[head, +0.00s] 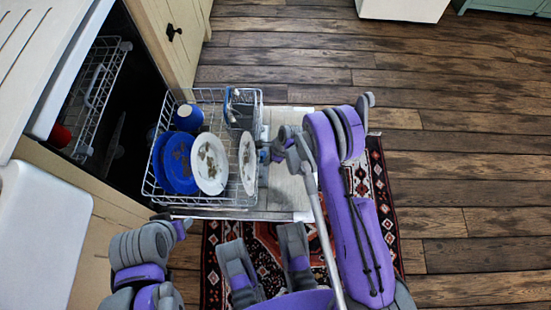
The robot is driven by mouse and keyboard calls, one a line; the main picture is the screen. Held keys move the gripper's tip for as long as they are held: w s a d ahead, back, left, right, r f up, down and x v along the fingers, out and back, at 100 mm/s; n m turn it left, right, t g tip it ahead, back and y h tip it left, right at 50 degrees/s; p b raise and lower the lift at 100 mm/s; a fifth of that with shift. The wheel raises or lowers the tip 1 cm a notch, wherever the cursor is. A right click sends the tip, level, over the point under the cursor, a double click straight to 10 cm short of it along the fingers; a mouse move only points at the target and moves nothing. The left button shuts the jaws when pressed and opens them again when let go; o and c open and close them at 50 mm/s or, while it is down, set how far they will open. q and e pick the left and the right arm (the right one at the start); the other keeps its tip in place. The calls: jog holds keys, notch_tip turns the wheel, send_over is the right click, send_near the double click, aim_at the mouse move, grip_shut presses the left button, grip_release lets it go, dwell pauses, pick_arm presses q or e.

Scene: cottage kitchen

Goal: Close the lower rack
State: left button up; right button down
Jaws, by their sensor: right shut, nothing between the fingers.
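The lower rack (215,203), a grey wire basket, is pulled out over the open dishwasher door (290,208). It holds blue plates (178,165), white plates with brown stains (210,150), a blue cup (187,117) and what looks like a dark utensil basket near its far right corner. My right gripper (268,153) is shut and empty beside the rack's right side, close to the wires; I cannot tell whether it touches them. My left arm is folded at the lower left, and its gripper (186,227) is too unclear to read.
The upper rack (98,85) sits inside the dishwasher cavity, with a red item (60,136) in it. A patterned rug (384,200) lies below the door and my arms. Wooden floor (460,130) to the right is clear. Cream cabinets (172,40) flank the dishwasher.

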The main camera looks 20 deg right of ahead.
pick_arm(q)
jog(key=shift+f, duration=0.15)
pick_arm(e)
jog(key=shift+w+a, duration=0.3)
jog(key=shift+a, duration=0.5)
